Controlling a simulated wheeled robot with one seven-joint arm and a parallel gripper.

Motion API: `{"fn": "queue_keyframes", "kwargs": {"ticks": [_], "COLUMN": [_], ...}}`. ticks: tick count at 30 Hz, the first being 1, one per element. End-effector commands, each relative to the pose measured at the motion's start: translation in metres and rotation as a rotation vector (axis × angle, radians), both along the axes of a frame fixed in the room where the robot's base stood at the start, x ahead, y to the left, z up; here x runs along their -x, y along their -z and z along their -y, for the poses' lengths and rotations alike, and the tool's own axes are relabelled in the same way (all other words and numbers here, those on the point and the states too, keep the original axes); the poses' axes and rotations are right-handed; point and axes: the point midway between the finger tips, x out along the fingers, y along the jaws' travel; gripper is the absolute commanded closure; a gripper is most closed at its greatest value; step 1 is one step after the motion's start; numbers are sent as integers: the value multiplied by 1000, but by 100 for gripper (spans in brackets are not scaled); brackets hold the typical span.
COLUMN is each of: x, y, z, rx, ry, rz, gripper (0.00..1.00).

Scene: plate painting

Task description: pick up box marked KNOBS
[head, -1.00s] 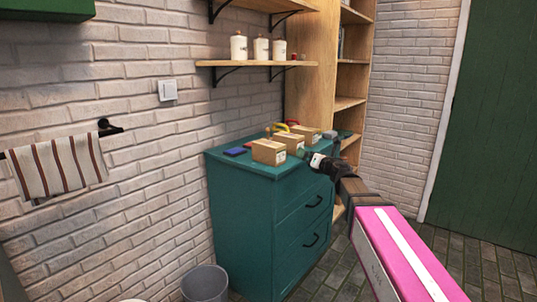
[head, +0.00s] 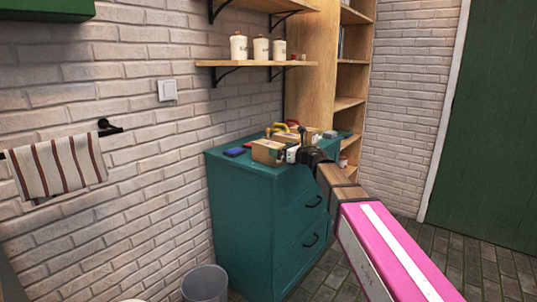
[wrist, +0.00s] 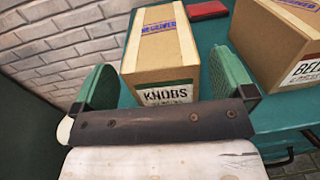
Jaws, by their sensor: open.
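The box marked KNOBS (wrist: 160,55) is a brown cardboard box with a white label, standing on the teal cabinet (wrist: 215,108). In the head view the leftmost box (head: 266,151) on the cabinet top appears to be the same one. My gripper (wrist: 165,85) is open, with one green finger on each side of the box's near end. The fingers look apart from the box's sides. In the head view my gripper (head: 297,154) is at the front edge of the cabinet top, partly hiding the boxes.
A second box (wrist: 280,40), its label starting "BE", stands close to the right. A red item (wrist: 207,10) lies behind. A blue item (head: 236,151) lies at the cabinet's left. The brick wall (head: 130,190) bounds the left side.

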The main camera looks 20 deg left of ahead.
Motion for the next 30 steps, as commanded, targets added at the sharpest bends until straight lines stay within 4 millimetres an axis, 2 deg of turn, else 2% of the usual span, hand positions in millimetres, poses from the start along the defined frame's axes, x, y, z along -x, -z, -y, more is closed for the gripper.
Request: {"fn": "queue_keyframes", "kwargs": {"ticks": [7,15,17,21,30], "x": [-17,-18,-18,-18,-18], "y": [0,0,0,0,-2], "z": [-32,-35,-35,-35,-35], "rx": [0,0,0,0,-1], "ry": [-1,1,1,0,0], "rz": [0,0,-1,-1,0], "gripper": [0,0,16,62,62]}}
